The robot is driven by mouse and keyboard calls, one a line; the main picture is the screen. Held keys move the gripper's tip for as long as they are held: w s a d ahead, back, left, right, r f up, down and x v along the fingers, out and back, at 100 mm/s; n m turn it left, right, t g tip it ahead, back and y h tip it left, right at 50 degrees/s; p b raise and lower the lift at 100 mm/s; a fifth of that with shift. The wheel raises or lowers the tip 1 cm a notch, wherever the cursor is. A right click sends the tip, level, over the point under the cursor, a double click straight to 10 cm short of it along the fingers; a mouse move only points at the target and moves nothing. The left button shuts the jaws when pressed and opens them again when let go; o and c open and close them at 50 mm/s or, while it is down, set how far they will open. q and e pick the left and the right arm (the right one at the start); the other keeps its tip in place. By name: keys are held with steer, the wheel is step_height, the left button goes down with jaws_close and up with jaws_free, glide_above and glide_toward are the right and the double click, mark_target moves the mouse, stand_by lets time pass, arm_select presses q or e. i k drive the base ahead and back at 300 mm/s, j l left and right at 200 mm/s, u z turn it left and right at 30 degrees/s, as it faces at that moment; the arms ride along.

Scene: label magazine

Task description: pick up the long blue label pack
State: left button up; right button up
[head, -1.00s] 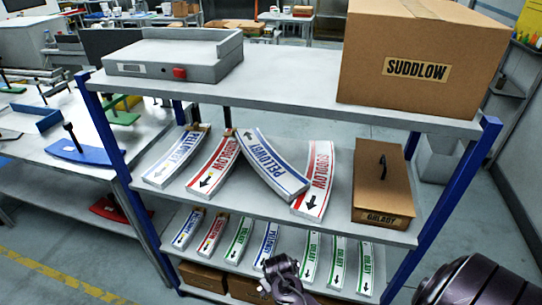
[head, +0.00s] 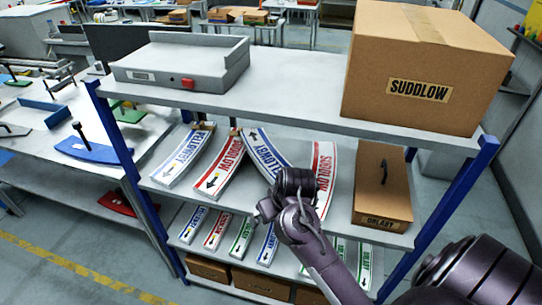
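Two long blue-printed label packs lie on the middle shelf. One long blue pack (head: 183,157) is at the left end, slanting and uncovered. The other long blue pack (head: 263,151) slants the opposite way between two red packs, its lower end hidden behind my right arm. My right gripper (head: 264,213) is in front of the shelf rack, around the middle shelf's front edge in the picture. Its fingers are small and partly hidden by the wrist, so I cannot tell whether it is open. No pack is visibly held. My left gripper is out of view.
Long red packs (head: 219,164) flank the second blue pack. A brown lidded box (head: 383,188) stands at right. Shorter packs, including a green one (head: 241,238), line the lower shelf. The top shelf (head: 290,88) overhangs, carrying a large carton (head: 425,65) and a grey device (head: 180,65).

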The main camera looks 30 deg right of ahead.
mark_target(266, 158)
steer(key=i+l, duration=0.7)
steer(key=i, duration=0.05)
